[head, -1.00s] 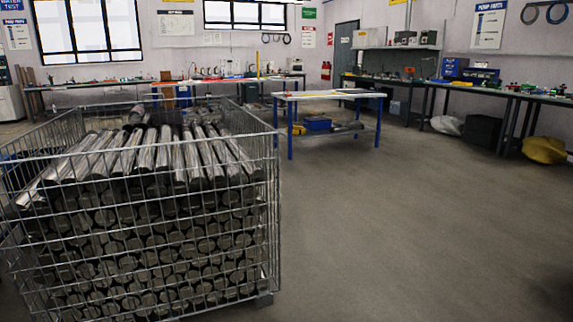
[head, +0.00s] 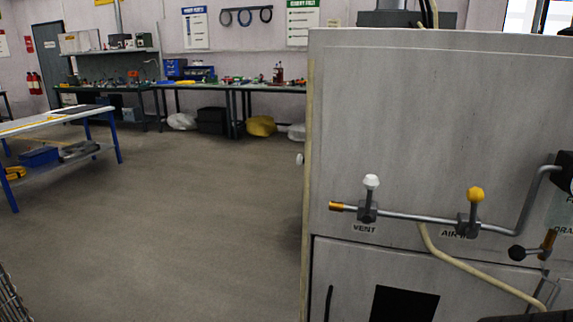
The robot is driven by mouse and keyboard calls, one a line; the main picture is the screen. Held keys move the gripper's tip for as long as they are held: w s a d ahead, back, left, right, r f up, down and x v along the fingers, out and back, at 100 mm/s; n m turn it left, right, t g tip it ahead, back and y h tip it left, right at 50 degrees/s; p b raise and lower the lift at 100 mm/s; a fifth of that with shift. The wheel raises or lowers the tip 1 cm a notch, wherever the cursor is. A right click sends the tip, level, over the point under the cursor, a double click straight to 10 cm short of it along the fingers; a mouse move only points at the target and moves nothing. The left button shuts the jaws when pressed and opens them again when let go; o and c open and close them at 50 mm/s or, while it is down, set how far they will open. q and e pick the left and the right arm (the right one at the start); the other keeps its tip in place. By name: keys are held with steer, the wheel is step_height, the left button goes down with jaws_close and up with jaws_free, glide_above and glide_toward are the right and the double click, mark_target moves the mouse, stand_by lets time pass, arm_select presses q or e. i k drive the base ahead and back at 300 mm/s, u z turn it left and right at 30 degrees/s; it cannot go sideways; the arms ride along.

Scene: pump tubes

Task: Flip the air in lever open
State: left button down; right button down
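The air in lever, with a yellow knob (head: 476,195), stands upright on a horizontal pipe (head: 425,218) on the front of a grey cabinet (head: 420,110). A label partly reading "AIR" (head: 453,234) sits below it, partly covered by the valve. To its left, a white-knobbed lever (head: 371,182) stands upright above a "VENT" label (head: 365,228). A black-knobbed lever (head: 516,252) lies sideways at the lower right. Neither of my grippers is in view.
The cabinet fills the right side, with a pale hose (head: 470,270) hanging across its front. A blue-legged table (head: 60,122) stands at the left. Workbenches (head: 205,88) line the back wall. The floor (head: 190,210) between is clear.

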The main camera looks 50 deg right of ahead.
mark_target(475, 195)
steer(key=z, duration=2.6)
steer(key=k, duration=1.35)
steer(key=u, duration=0.6)
steer(key=i, duration=0.9)
steer(key=z, duration=0.35)
